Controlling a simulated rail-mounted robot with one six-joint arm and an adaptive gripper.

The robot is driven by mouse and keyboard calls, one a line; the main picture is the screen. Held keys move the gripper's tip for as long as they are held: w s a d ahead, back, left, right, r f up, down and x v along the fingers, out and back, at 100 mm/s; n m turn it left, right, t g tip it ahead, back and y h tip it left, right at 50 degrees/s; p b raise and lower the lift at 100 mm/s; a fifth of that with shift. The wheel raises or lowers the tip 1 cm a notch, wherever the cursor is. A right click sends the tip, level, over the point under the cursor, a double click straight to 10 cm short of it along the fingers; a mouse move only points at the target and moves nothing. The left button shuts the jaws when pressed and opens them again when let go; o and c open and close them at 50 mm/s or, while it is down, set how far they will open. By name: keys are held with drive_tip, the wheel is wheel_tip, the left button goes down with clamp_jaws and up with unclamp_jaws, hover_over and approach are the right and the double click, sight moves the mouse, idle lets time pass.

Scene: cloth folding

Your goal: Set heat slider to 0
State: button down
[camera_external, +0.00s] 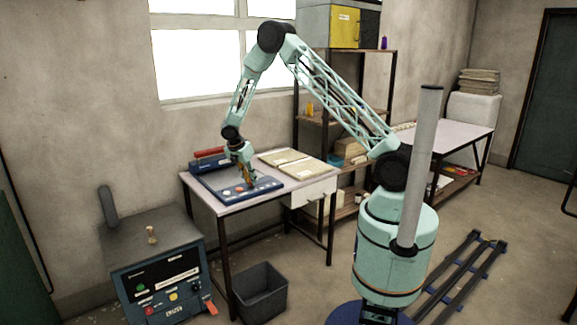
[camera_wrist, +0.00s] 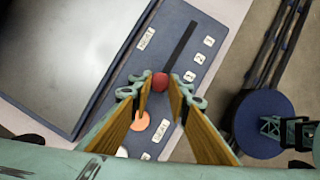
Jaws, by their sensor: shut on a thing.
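The blue heat panel (camera_wrist: 172,62) lies on the table, with a dark slider slot running up and to the right and number labels beside it. The red slider knob (camera_wrist: 160,80) sits at the lower end of the slot, between the fingertips of my gripper (camera_wrist: 160,90). My gripper is shut on the knob. An orange-red round button (camera_wrist: 139,121) lies on the panel below the knob, partly between the fingers. In the external view my gripper (camera_external: 247,180) reaches down onto the blue panel (camera_external: 266,186); the knob is hard to make out there.
A flat grey plate (camera_wrist: 75,50) in a blue frame lies left of the slot. Open books or folded boards (camera_external: 298,164) lie on the table behind. A bin (camera_external: 260,291) stands below, and a control box (camera_external: 160,265) stands at the left.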

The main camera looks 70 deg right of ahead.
drive_tip(key=shift+w+a, duration=0.1)
drive_tip(key=shift+w, duration=0.05)
drive_tip(key=c, duration=2.4)
unclamp_jaws()
drive_tip(key=shift+a, duration=0.1)
drive_tip(key=shift+r, duration=0.15)
drive_tip(key=shift+a+r, duration=0.15)
drive_tip(key=shift+r, duration=0.3)
drive_tip(key=shift+v, duration=5.4)
